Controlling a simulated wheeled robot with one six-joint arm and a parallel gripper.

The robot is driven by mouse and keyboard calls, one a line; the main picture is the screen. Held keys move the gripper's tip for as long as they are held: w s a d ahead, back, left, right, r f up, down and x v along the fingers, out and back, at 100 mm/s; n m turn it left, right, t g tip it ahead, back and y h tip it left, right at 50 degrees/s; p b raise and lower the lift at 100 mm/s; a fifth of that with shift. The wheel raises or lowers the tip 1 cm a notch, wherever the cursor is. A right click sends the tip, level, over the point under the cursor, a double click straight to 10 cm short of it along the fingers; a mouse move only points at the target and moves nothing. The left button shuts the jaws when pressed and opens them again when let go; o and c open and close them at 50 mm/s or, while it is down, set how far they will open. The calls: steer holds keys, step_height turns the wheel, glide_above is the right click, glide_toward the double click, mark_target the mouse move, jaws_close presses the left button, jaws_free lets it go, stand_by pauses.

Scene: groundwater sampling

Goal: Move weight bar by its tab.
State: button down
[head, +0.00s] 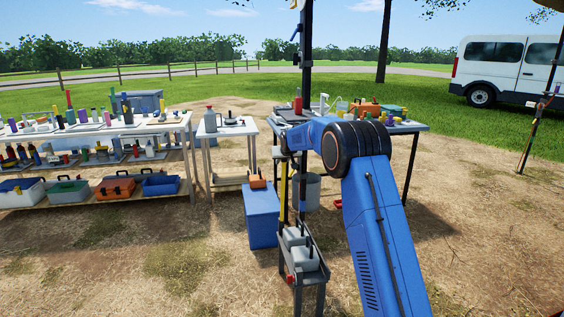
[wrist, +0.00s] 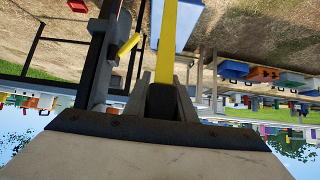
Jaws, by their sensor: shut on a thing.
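The weight bar appears to be the long yellow bar (wrist: 166,42) that runs out from between my fingers in the wrist view. In the head view it shows as a narrow upright yellow strip (head: 283,185) just left of a dark post (head: 303,90). My gripper (wrist: 164,98) is shut on a dark block at the bar's end, which looks like its tab; the fingers hide part of it. In the head view my blue arm reaches to the post, and the grip itself is too small to make out.
A low metal stand (head: 312,284) holding grey blocks is at the post's foot. A blue box (head: 262,222) stands close left. A bench (head: 412,127) with bottles and tools is behind, and loaded shelves (head: 120,199) are at left. Open ground lies right.

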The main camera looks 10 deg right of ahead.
steer(key=shift+f, duration=0.6)
steer(key=c, duration=1.6)
jaws_free()
steer(key=shift+f, duration=0.1)
steer(key=shift+o, duration=0.6)
steer(key=shift+r, duration=0.35)
steer(key=v, duration=1.7)
steer(key=shift+s, duration=0.15)
